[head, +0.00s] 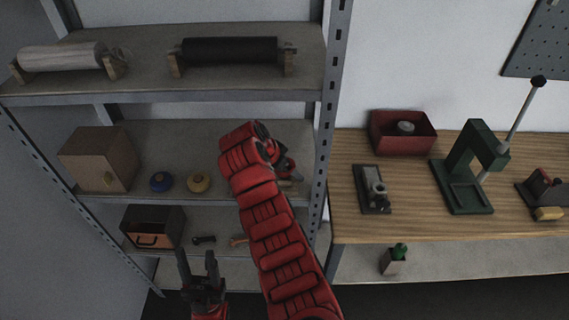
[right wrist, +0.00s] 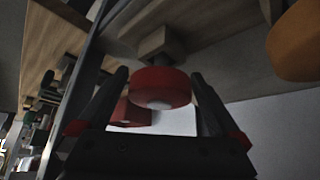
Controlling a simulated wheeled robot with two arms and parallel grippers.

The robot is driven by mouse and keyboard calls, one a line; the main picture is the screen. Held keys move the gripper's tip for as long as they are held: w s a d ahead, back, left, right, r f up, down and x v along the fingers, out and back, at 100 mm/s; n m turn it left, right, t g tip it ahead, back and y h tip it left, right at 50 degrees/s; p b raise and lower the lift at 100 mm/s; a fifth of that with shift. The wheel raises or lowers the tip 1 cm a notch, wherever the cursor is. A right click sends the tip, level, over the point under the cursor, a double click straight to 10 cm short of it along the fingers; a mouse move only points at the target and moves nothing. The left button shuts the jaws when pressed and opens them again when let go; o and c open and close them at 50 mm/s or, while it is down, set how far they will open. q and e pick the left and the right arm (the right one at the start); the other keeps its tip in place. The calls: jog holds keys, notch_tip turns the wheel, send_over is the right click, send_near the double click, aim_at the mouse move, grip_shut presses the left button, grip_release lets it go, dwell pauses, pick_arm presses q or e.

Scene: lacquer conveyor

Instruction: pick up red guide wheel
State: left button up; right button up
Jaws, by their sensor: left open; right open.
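The red guide wheel (right wrist: 160,86) shows in the right wrist view, on a short post with a square wooden base. My right gripper (right wrist: 159,76) is open, with one finger on each side of the wheel; whether either finger touches it I cannot tell. In the head view my right gripper (head: 284,168) is at the right end of the middle shelf, mostly behind my own wrist. The wheel is hidden or not distinguishable there. My left gripper (head: 199,268) is open and empty, low in front of the bottom shelves.
A metal shelf post (head: 328,120) stands close right of my right gripper. The workbench (head: 340,185) holds a red bin (head: 403,133) and a green press (head: 463,170).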

jog(key=shift+w+d+f, duration=0.25)
jog(key=shift+f, duration=0.3)
jog(key=c, duration=1.4)
jog(key=shift+r, duration=0.1)
